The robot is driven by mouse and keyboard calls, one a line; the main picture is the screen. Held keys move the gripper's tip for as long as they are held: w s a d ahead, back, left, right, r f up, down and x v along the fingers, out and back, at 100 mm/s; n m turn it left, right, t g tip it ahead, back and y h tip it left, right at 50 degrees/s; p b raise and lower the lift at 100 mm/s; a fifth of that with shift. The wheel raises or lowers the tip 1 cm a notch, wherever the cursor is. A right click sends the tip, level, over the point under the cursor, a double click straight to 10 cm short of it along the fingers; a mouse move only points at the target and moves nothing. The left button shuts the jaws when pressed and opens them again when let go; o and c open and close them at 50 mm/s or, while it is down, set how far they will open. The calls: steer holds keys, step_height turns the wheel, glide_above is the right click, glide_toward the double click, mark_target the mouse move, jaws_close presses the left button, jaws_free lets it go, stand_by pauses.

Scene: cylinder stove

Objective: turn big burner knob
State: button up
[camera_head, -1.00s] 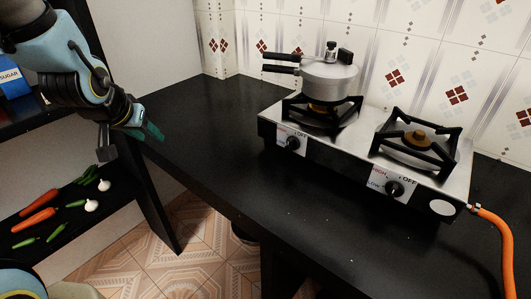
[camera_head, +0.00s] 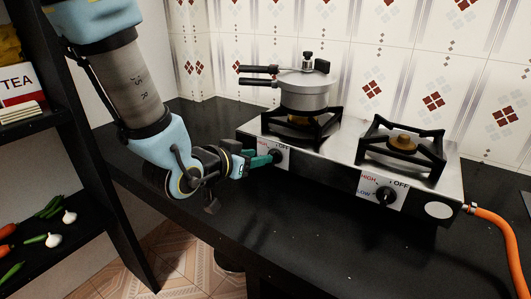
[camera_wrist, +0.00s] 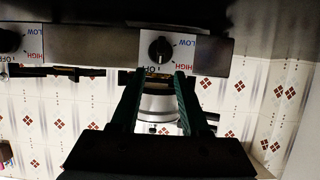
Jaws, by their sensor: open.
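The two-burner steel stove (camera_head: 330,160) has a black knob on its front under each burner. The left knob (camera_head: 277,155) is below the burner with the pressure cooker; the right knob (camera_head: 386,195) is below the bare burner. My gripper (camera_head: 264,158) is at the left knob, its green fingers reaching toward it and partly covering it. In the wrist view, which looks upside down, the left knob (camera_wrist: 160,48) shows just past the two spread fingertips, near the middle of the gap. The gripper is open. I cannot tell whether the fingers touch the knob.
The pressure cooker (camera_head: 305,92) stands on the left burner with its handles pointing left. An orange hose (camera_head: 510,245) leaves the stove's right side. A dark shelf with vegetables (camera_head: 50,240) is at the left. The black counter (camera_head: 330,240) is clear in front of the stove.

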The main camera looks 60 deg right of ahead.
steer(key=shift+p+x, duration=0.4)
steer(key=shift+x, duration=2.25)
jaws_close()
